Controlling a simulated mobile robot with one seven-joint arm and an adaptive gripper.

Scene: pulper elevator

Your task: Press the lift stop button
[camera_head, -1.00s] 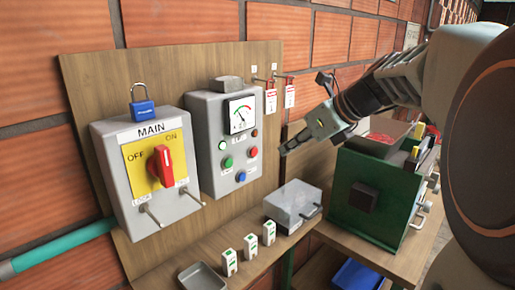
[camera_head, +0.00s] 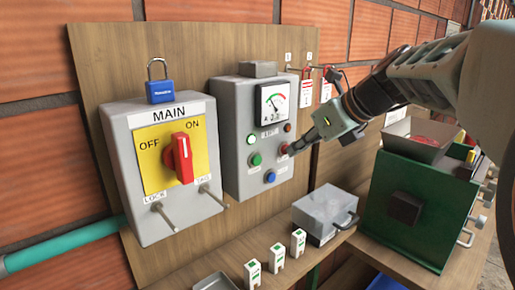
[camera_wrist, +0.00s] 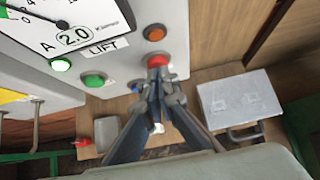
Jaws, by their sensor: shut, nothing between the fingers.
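The lift control box (camera_head: 232,140) is a grey panel on the wooden board, with a gauge at its top and a LIFT label. Its red button (camera_head: 284,148) is on the right side, and it also shows in the wrist view (camera_wrist: 155,60). My gripper (camera_head: 293,151) is shut and empty, with its fingertips (camera_wrist: 158,74) at the red button. They overlap its lower edge in the wrist view; I cannot tell whether it is pushed in. A lit white lamp (camera_wrist: 61,64), a green button (camera_wrist: 94,80) and an orange lamp (camera_wrist: 154,34) sit around it. A blue button (camera_head: 269,177) is below.
The MAIN switch box (camera_head: 163,190) with red handle and blue padlock (camera_head: 160,91) is at left. A green machine (camera_head: 418,205) stands right.

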